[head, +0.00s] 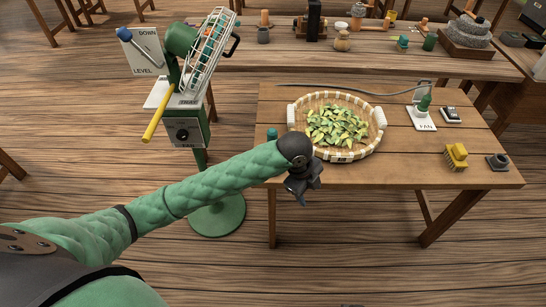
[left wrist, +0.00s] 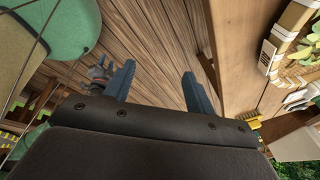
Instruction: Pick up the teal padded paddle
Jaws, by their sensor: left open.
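I cannot make out the teal padded paddle for certain. A small teal piece (head: 272,133) shows on the front table, left of the basket, partly hidden behind my left forearm; I cannot tell whether it belongs to the paddle. My left gripper (head: 301,197) hangs at the front edge of the table, fingers pointing down. In the left wrist view the two fingers (left wrist: 158,85) are apart with only floor showing between them.
A round basket (head: 291,118) of green leaves stands on the front table (head: 400,180). A green stand with a wire drum (head: 206,55) is at left.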

